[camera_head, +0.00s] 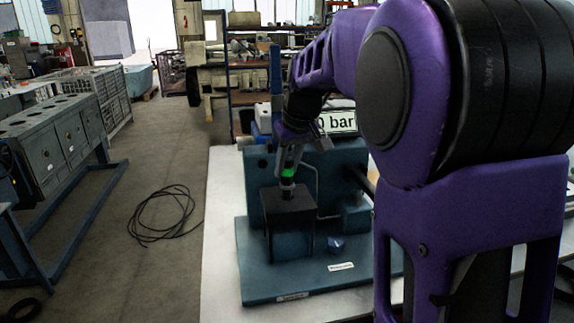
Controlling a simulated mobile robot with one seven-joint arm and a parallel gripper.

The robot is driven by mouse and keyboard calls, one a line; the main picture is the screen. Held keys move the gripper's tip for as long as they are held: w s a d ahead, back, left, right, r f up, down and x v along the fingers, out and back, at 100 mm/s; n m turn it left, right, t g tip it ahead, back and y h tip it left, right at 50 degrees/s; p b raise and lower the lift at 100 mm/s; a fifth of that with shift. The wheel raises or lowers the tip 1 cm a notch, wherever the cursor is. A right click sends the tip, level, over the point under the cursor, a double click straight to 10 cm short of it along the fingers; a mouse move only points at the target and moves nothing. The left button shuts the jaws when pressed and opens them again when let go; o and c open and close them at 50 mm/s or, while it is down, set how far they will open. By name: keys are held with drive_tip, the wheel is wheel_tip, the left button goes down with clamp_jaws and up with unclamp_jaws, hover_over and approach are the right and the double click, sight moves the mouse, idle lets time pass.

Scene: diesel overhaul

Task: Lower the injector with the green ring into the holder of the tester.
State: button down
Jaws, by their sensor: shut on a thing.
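The injector with the green ring (287,172) stands roughly upright above the dark block-shaped holder (290,205) of the tester (258,265). My gripper (289,158) is shut on the injector's upper part, just above the green ring. The injector's lower end meets the top of the holder in this view. I cannot tell how deep it sits in the holder. The tester has a blue-green base plate and back body, with a display reading "0 bar" (338,121), partly hidden by my arm.
The tester stands on a pale bench top (218,215). A small blue part (337,243) lies on the base plate, right of the holder. My arm hides the bench's right side. A coiled black cable (163,214) lies on the floor at left, near a grey workbench (60,140).

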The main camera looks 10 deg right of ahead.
drive_tip(key=shift+f+b, duration=0.9)
drive_tip(key=shift+f, duration=0.4)
drive_tip(key=shift+c, duration=0.8)
unclamp_jaws()
drive_tip(key=shift+r+p, duration=3.05)
drive_tip(key=shift+r, duration=0.45)
